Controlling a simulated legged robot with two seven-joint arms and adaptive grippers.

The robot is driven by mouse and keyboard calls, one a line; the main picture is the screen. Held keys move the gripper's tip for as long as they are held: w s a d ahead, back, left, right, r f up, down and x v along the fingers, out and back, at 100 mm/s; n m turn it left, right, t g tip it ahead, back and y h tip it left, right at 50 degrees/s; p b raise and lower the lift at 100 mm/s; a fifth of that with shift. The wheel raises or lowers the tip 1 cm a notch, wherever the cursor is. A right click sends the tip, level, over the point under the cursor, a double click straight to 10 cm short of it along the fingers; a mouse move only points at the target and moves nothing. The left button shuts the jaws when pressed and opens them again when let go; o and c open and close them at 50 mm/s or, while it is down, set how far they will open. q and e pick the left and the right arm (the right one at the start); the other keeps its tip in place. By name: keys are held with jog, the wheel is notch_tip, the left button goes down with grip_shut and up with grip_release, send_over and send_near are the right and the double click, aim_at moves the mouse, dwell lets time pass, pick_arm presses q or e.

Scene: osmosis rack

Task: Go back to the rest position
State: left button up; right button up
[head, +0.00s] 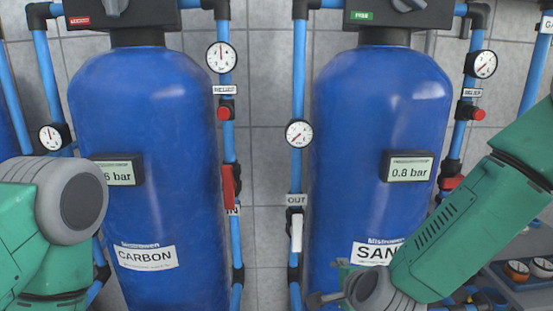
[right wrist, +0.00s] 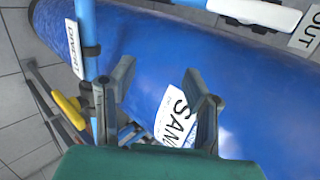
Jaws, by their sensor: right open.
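My right gripper (head: 328,284) is low in the head view, in front of the lower part of the blue sand tank (head: 375,130). In the right wrist view its two fingers (right wrist: 160,86) stand apart with nothing between them, and the tank's label shows behind them. I cannot tell how far the fingers are from the tank. My left arm comes in at the left edge of the head view, in front of the carbon tank (head: 145,100); its gripper is outside the frame.
Blue pipes carry gauges (head: 299,133), red relief buttons (head: 477,114), a red valve handle (head: 229,186) and a white valve handle (head: 297,233). A tray with round gauges (head: 517,271) is at the lower right. A yellow handle (right wrist: 70,109) shows left of the fingers in the wrist view.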

jog(key=s+d+f+n+g+b, duration=0.1)
jog(key=s+d+f+n, duration=0.1)
jog(key=s+f+n, duration=0.3)
jog(key=s+d+f+n+g, duration=0.1)
jog(key=s+d+f+g, duration=0.1)
jog(key=s+f, duration=0.35)
jog(key=s+d+f+n+g+b, duration=0.1)
jog(key=s+d+f+n+g, duration=0.1)
jog(key=s, duration=0.5)
jog(key=s+d+f+n+g+h+b, duration=0.1)
jog(key=s+d+f+n+g, duration=0.1)
jog(key=s+d+f+n, duration=0.3)
jog(key=s+d+f+n+g+b, duration=0.1)
jog(key=s+d+f+n, duration=0.3)
jog(key=s+f, duration=0.4)
jog(key=s+n+g, duration=0.1)
jog(key=s, duration=0.1)
jog(key=shift+s+g, duration=0.3)
jog(key=shift+s, duration=0.05)
